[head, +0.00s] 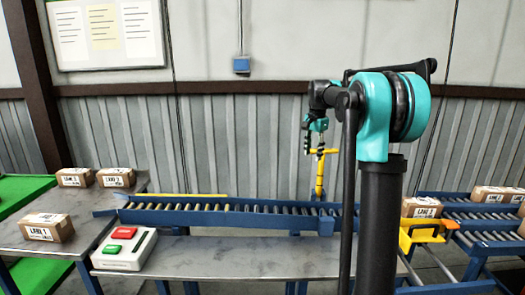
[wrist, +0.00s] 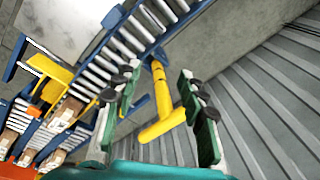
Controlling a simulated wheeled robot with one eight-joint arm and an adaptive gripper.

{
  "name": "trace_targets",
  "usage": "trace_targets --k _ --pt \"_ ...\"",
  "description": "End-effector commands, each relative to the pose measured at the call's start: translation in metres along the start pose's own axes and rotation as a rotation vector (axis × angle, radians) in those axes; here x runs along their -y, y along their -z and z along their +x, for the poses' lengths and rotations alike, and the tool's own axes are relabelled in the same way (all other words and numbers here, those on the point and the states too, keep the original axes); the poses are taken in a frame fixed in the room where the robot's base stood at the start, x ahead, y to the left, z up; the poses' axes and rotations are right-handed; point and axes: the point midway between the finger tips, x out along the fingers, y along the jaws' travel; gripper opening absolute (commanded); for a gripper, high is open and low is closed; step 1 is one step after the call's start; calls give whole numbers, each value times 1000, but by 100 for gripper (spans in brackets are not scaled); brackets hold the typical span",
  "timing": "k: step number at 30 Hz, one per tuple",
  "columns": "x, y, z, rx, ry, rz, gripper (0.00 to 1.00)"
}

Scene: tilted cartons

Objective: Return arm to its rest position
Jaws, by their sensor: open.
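My arm's teal and black joint stands at the right of centre in the head view. The arm reaches out toward the back wall, over the conveyor. My gripper (head: 315,138) is small and far off there, partly merged with a yellow post (head: 320,175) behind it. In the wrist view my gripper (wrist: 160,78) shows its two green and grey fingers spread apart, with nothing held. The yellow T-shaped post (wrist: 162,100) shows between the fingers, beyond them. I cannot tell how far it is from them.
A blue roller conveyor (head: 220,218) runs along the back. A grey table (head: 95,215) at left bears several cartons, one of them at the front (head: 47,228). A button box (head: 124,248) stands in front. More cartons (head: 423,207) and a yellow fixture (head: 420,236) are at right.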

Motion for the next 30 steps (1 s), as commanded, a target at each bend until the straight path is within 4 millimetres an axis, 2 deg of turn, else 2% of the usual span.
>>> trace_targets --k 1,8,18,21,25,30 --pt "-17 -14 10 -8 11 -53 41" --pt "-97 -79 62 -55 56 -326 41" --pt "-241 -191 152 -144 100 -722 41" --pt "-279 -219 175 -169 106 -817 41" --pt "-312 -244 195 -192 110 -902 41" --pt "-328 -256 204 -204 111 -946 41"
